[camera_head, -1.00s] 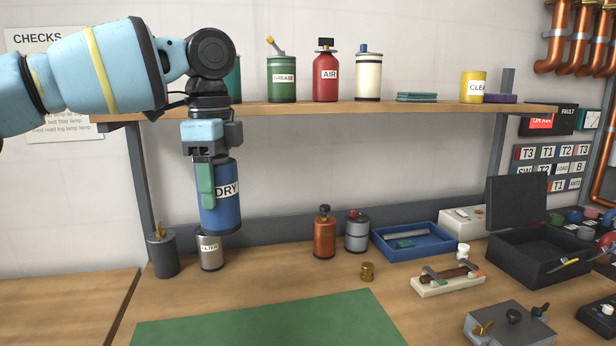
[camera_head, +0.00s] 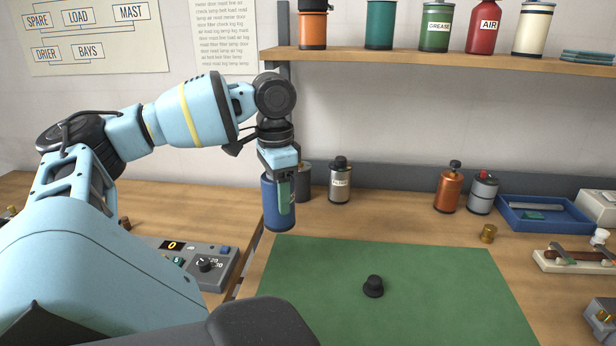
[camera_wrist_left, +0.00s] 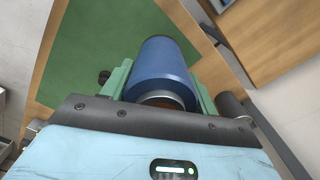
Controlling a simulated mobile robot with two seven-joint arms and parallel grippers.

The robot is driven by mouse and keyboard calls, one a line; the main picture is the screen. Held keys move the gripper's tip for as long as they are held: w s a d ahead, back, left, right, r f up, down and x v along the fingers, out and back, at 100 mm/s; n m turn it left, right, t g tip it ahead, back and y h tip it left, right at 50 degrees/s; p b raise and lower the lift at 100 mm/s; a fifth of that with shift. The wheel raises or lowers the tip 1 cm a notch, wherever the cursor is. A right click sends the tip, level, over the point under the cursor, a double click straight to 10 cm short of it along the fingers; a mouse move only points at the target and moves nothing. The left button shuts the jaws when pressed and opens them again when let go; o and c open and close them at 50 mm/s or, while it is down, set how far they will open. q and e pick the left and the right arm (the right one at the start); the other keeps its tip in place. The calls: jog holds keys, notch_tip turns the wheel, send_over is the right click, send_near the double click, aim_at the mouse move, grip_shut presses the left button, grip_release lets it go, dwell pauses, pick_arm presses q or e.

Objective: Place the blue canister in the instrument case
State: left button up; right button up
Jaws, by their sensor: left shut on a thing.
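The blue canister (camera_head: 271,204) hangs upright in my left gripper (camera_head: 283,190), above the left rear edge of the green mat. The gripper points down and its green fingers are shut on the canister's sides. In the left wrist view the canister (camera_wrist_left: 163,70) sits between the two green fingers (camera_wrist_left: 160,88). The canister's label is turned out of sight now. The instrument case is not within the current views. My right gripper is not in view.
A green mat (camera_head: 400,275) with a black knob (camera_head: 373,286) covers the bench front. Behind stand a silver filter can (camera_head: 340,182), an orange bottle (camera_head: 448,188) and a grey can (camera_head: 482,193). A blue tray (camera_head: 545,214) lies right. A shelf (camera_head: 430,60) with several containers is above.

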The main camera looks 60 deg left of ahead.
aim_at(276, 208)
pick_arm(q)
jog(key=shift+s+d+f+n, duration=0.2)
jog(key=shift+s+f, duration=0.05)
jog(key=shift+f, duration=0.3)
jog(key=shift+s+d+f+n, duration=0.2)
jog(key=shift+s+f, duration=0.05)
jog(key=shift+f, duration=0.25)
jog(key=shift+d+f, duration=0.25)
jog(key=shift+f, duration=0.05)
